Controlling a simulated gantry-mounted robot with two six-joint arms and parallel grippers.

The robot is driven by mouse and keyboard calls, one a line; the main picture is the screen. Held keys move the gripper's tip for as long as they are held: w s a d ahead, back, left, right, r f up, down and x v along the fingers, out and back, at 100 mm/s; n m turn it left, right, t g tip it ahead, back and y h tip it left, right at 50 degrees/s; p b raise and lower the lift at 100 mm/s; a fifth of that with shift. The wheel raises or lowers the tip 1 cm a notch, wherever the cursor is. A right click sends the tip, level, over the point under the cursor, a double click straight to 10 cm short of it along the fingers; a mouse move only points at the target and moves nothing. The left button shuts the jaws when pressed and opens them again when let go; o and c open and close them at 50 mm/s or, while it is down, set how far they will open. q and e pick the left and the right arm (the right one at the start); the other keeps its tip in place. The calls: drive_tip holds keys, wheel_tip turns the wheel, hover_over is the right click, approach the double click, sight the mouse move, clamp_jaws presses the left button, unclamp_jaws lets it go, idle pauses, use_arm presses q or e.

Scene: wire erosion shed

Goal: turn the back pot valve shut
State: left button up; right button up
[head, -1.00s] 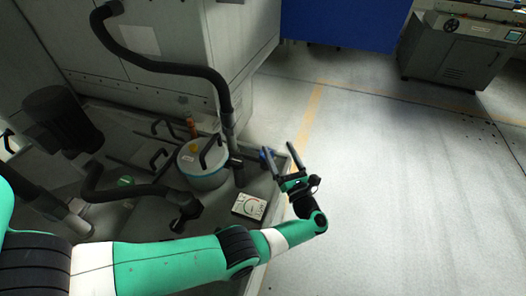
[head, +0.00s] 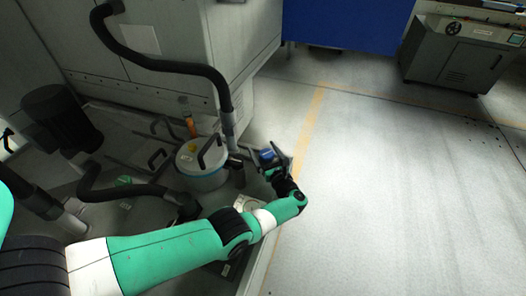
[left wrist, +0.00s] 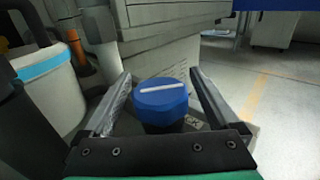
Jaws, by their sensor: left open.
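A blue knob (left wrist: 161,96) with a white bar across its top sits between the spread fingers of my left gripper in the left wrist view. It looks like the pot valve, though I cannot tell whether it is the back one. The knob also shows in the head view (head: 267,155), partly hidden by the gripper. My left gripper (head: 269,153) is open around the knob, with a gap seen on both sides in the left wrist view. The white pot (head: 203,167) with a blue band and black handle stands to the left. My right gripper is not in view.
A black hose (head: 165,68) arches over the pot. An orange-red fitting (head: 191,127) stands behind it. A dark motor (head: 62,117) stands at the left. A white card lies partly hidden behind my left arm. Open floor (head: 400,190) lies to the right.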

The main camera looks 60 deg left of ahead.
use_arm(q)
drive_tip(key=shift+a, duration=0.35)
drive_tip(key=c, duration=1.4)
drive_tip(key=shift+r+m+t+p, duration=0.25)
drive_tip(key=shift+t+p, duration=0.25)
drive_tip(key=shift+p, duration=0.45)
drive_tip(key=shift+o, duration=0.2)
drive_tip(key=shift+w+f+m+t+p, duration=0.15)
drive_tip(key=shift+w+m+t+p, duration=0.05)
drive_tip(key=shift+m+t+p, duration=0.35)
drive_tip(key=shift+d+f, duration=0.1)
drive_tip(key=o, duration=1.4)
drive_tip(key=shift+c, duration=0.2)
